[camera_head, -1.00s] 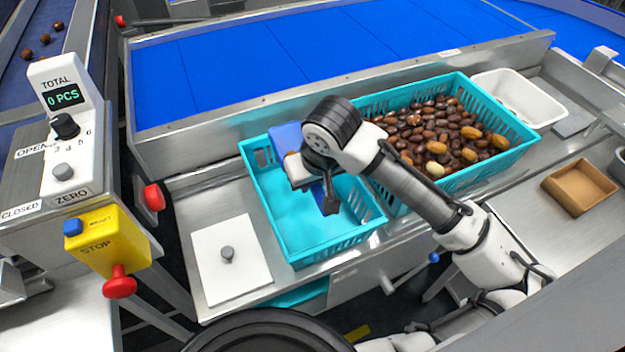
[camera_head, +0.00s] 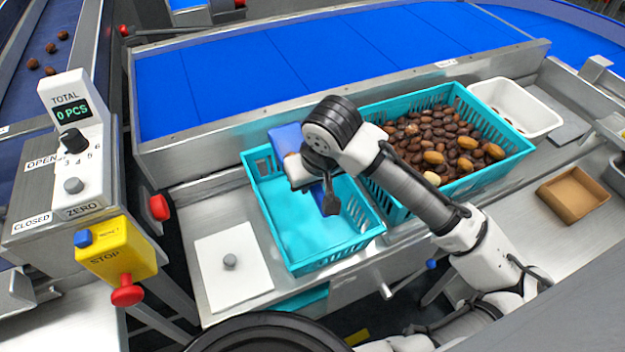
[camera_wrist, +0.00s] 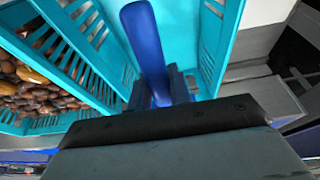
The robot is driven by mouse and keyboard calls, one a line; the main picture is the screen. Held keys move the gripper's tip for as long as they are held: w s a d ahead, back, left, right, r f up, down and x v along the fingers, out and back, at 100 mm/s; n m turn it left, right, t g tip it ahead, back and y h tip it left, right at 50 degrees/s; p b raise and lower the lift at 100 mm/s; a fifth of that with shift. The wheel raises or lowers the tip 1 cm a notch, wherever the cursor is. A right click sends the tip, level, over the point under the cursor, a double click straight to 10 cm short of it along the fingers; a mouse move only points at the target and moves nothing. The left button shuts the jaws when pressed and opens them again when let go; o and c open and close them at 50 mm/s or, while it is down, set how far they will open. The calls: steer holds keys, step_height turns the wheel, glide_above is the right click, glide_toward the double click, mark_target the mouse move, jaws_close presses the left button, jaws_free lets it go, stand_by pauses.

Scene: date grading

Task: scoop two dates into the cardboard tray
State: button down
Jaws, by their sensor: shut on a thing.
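Many brown dates (camera_head: 440,140) lie in the right turquoise crate (camera_head: 497,165); they also show at the left of the wrist view (camera_wrist: 30,90). The cardboard tray (camera_head: 572,194) is a small, open brown box on the steel surface at the right, and it looks empty. My gripper (camera_head: 318,178) is over the left turquoise crate, away from the dates. It is shut on a blue scoop (camera_head: 289,139), whose blue shaft (camera_wrist: 147,40) sticks out from between the fingers in the wrist view. The scoop's bowl is partly hidden behind my arm in the head view.
The left crate (camera_head: 268,212) looks empty. A white plate with a grey knob (camera_head: 230,262) lies left of the crates. A counter (camera_head: 72,110) reads 0 PCS. A yellow stop box (camera_head: 118,255) and blue belt (camera_head: 300,60) are nearby.

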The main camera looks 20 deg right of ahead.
steer(key=shift+f, duration=0.1)
step_height(320, 180, down, 7)
steer(key=b, duration=0.5)
steer(key=shift+r+b, duration=0.2)
steer(key=shift+b, duration=0.15)
steer(key=shift+r, duration=0.1)
